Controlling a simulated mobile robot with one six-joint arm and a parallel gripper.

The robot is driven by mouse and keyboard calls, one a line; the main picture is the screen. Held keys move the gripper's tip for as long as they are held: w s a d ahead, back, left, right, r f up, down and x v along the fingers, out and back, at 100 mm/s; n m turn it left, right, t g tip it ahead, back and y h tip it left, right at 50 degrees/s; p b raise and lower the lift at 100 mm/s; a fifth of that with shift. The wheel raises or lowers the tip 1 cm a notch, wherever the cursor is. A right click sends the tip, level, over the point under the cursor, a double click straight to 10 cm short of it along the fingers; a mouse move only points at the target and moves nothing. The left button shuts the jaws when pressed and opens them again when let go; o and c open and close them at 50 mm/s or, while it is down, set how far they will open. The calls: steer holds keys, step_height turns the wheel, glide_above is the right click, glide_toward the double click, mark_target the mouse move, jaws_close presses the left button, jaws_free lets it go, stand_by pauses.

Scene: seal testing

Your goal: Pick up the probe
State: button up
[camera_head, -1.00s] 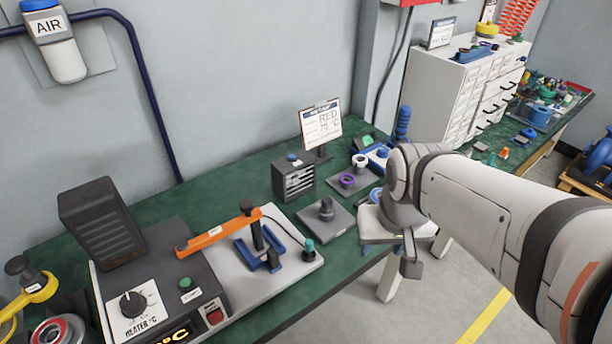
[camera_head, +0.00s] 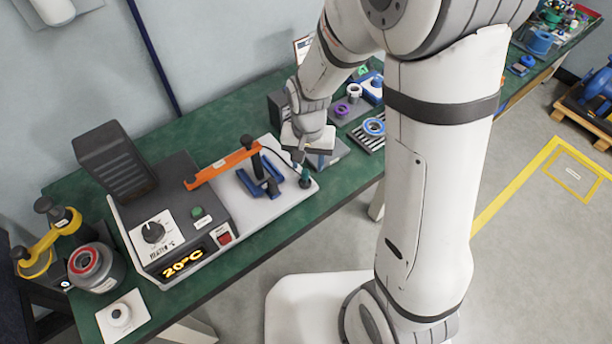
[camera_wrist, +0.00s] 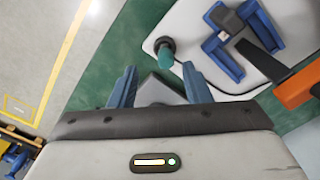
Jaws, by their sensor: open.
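The probe, a small teal-green piece with a dark end (camera_head: 305,178), stands at the right end of the heater's white plate, with a thin dark cable near it. It also shows in the wrist view (camera_wrist: 167,52), beyond and close to the right finger. My gripper (camera_head: 298,156) is just behind the probe, over the area right of the plate. In the wrist view my gripper (camera_wrist: 158,75) has its two blue fingers apart, with a grey block partly visible between them. The probe is not between the fingers. Contact with the right finger cannot be told.
The heater (camera_head: 165,235) with its display and orange arm (camera_head: 222,165) stands left. A blue fixture (camera_head: 262,182) sits on its plate. The table's front edge is close.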

mark_target(305, 171)
steer(key=shift+w+a+f+p, duration=0.1)
steer(key=shift+f+p, duration=0.05)
steer(key=shift+f, duration=0.75)
steer(key=shift+a+f+p, duration=0.15)
steer(key=shift+f+p, duration=0.05)
steer(key=shift+f, duration=0.75)
steer(key=shift+w+a+f+p, duration=0.1)
steer(key=shift+f+p, duration=0.05)
steer(key=shift+f, duration=0.75)
steer(key=shift+c, duration=0.4)
jaws_close()
